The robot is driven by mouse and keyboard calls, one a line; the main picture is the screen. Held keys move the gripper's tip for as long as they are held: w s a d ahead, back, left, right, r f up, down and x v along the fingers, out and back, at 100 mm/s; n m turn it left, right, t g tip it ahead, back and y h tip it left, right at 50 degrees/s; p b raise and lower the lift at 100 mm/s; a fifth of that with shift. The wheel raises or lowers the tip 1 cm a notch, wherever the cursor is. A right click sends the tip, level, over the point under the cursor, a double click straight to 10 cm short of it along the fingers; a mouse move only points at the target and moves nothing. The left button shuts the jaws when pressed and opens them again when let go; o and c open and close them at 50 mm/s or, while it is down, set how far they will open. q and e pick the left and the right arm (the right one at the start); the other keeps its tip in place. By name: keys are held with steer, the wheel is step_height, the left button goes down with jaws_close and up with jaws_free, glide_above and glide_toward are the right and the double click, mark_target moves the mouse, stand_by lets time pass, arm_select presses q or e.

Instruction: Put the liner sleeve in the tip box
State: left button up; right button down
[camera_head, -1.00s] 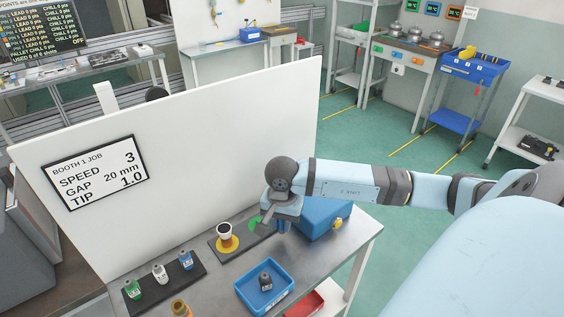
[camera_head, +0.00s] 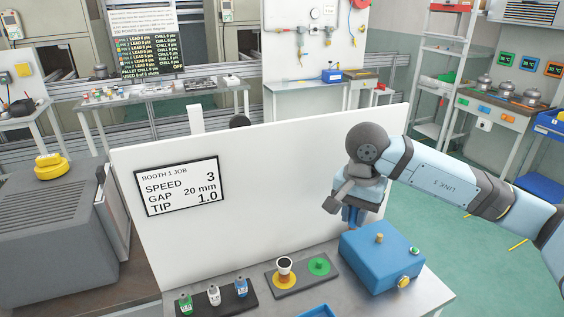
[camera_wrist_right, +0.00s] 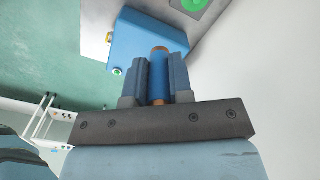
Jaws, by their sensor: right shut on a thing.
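My right gripper (camera_head: 354,216) is raised in front of the white panel, above the green disc and the blue box with knobs. In the right wrist view it (camera_wrist_right: 158,62) is shut on a slim blue cylinder with copper-coloured ends, which looks like the liner sleeve (camera_wrist_right: 158,86). The sleeve stands lengthwise between the fingers; in the head view I cannot make it out. No box is readably marked as the tip box. Only the rim of a blue tray (camera_head: 316,311) shows at the bottom edge of the head view. My left gripper is not in view.
The blue box with knobs (camera_head: 381,262) stands on the bench's right. Left of it lies a dark plate with a white-topped cup (camera_head: 284,266) and a green disc (camera_head: 319,267). Several small bottles (camera_head: 214,294) stand further left. The white panel (camera_head: 270,170) closes the back.

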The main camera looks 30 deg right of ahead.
steer(key=shift+r, duration=0.1)
steer(key=shift+w+a+n+p, duration=0.1)
steer(key=shift+a+n+p, duration=0.2)
steer(key=shift+a+p, duration=0.1)
arm_select(q)
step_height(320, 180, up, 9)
steer(key=p, duration=0.8)
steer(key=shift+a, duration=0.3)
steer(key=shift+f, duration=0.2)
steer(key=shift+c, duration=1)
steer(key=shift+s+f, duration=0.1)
arm_select(e)
steer(key=w+a+f+n, duration=0.1)
steer(key=a+n, duration=0.4)
steer(key=a, duration=0.1)
steer(key=w+a+f+n, duration=0.1)
steer(key=a+f+n, duration=0.1)
steer(key=a+n, duration=0.4)
steer(key=shift+w+a+f, duration=0.25)
steer(key=shift+w+a, duration=0.05)
steer(key=shift+a, duration=0.5)
